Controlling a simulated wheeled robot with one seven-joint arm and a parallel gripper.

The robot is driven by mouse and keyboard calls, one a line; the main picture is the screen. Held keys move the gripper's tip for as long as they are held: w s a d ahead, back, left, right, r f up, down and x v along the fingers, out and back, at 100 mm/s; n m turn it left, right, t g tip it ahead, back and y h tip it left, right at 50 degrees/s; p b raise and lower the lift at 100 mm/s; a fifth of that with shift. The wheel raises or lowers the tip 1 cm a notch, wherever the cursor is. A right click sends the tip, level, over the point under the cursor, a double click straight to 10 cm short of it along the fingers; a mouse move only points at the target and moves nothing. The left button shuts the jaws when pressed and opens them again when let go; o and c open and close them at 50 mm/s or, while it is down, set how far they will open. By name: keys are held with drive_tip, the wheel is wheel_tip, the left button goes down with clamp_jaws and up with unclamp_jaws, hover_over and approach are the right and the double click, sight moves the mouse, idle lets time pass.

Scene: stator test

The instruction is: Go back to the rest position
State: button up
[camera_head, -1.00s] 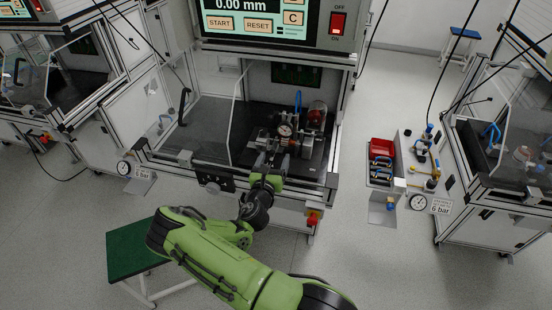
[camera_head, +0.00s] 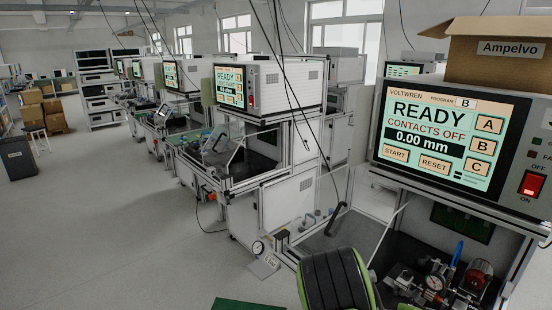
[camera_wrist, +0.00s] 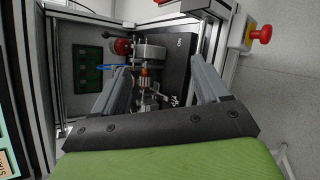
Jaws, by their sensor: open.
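My gripper (camera_wrist: 160,68) is open in the wrist view, with its two grey fingers spread apart and nothing held between them. Beyond the fingers is the test fixture (camera_wrist: 150,54), with a round metal part, a red part and a small orange piece. My green arm shows at the bottom edge; my gripper is out of sight there.
The station's screen (camera_head: 447,133) reads READY, CONTACTS OFF, 0.00 mm, program B. A clear guard panel (camera_head: 388,240) stands beside the fixture. A red emergency button (camera_wrist: 262,33) is at the right in the wrist view. Open floor (camera_head: 130,220) lies to the left.

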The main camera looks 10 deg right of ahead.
drive_tip(key=s+a+r+m+t+y, duration=0.1)
drive_tip(key=s+a+r+y, duration=0.3)
drive_tip(key=a, duration=0.4)
drive_tip(key=s+a+r+m+t+y, duration=0.1)
drive_tip(key=s+a+r+m+y, duration=0.3)
drive_tip(key=s+a+r, duration=0.3)
drive_tip(key=s+a+r+m+t+y, duration=0.2)
drive_tip(key=s+a+r, duration=0.3)
drive_tip(key=a, duration=0.4)
drive_tip(key=shift+s+a+r+m+y, duration=0.25)
drive_tip(key=shift+s+a+m+y, duration=0.1)
drive_tip(key=shift+s+m+y, duration=0.45)
drive_tip(key=shift+w, duration=0.1)
idle(1.1)
